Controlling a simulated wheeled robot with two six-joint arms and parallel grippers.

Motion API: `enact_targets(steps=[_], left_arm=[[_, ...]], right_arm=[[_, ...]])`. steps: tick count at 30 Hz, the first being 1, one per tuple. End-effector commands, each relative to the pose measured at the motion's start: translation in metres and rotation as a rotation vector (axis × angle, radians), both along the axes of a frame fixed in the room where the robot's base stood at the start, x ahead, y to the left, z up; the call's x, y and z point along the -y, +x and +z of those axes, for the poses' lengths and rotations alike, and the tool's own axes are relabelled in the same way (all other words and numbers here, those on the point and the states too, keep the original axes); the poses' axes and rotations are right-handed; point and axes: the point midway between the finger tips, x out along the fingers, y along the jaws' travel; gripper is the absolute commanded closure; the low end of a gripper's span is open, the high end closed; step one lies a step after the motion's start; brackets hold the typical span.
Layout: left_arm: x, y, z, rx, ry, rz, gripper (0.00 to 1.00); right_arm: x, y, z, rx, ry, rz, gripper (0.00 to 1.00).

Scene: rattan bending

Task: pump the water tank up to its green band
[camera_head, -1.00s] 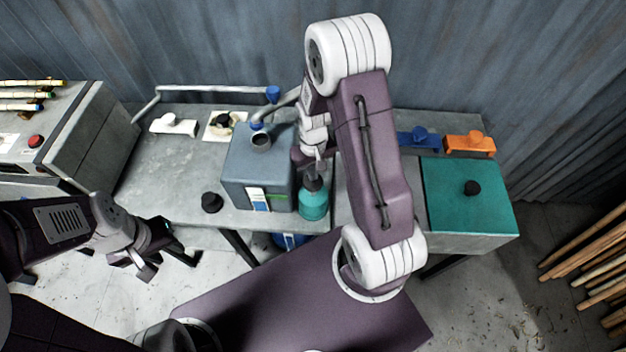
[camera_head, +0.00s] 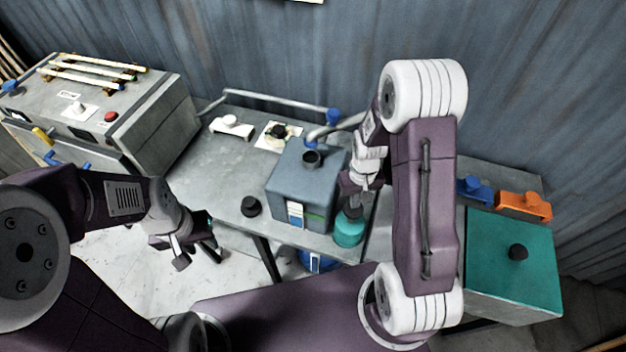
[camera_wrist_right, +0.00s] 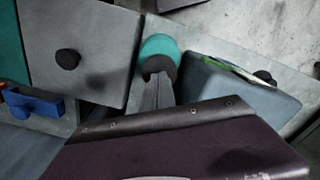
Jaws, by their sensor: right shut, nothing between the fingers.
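The water tank (camera_head: 306,185) is a blue-grey box with a dark neck on top, standing on the grey bench. A blue-and-white label (camera_head: 295,214) is on its front, with a little green beside it. A teal, rounded pump-like piece (camera_head: 349,230) with a black collar stands just right of the tank; it also shows in the right wrist view (camera_wrist_right: 158,46). My right gripper (camera_head: 353,206) is shut and empty, pointing down at the black collar; whether it touches is unclear. My left gripper (camera_head: 190,252) hangs before the bench, its jaw opening unclear.
A black knob (camera_head: 251,206) sits left of the tank. Behind are a white piece (camera_head: 231,127) and a pipe with a blue end (camera_head: 333,116). A teal-topped box (camera_head: 510,265), blue clamp (camera_head: 474,189) and orange clamp (camera_head: 524,206) lie right. A grey machine (camera_head: 150,120) stands left.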

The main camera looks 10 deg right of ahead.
Motion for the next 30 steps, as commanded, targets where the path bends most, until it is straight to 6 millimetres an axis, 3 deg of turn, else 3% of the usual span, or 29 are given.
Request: enact_targets(steps=[8, 30], left_arm=[[0.0, 0.0, -0.005, 0.0, 0.0, 0.0, 0.64], [0.0, 0.0, -0.046, 0.0, 0.0, 0.0, 0.64]], right_arm=[[0.0, 0.0, -0.005, 0.0, 0.0, 0.0, 1.0], [0.0, 0.0, -0.058, -0.001, 0.0, 0.0, 1.0]])
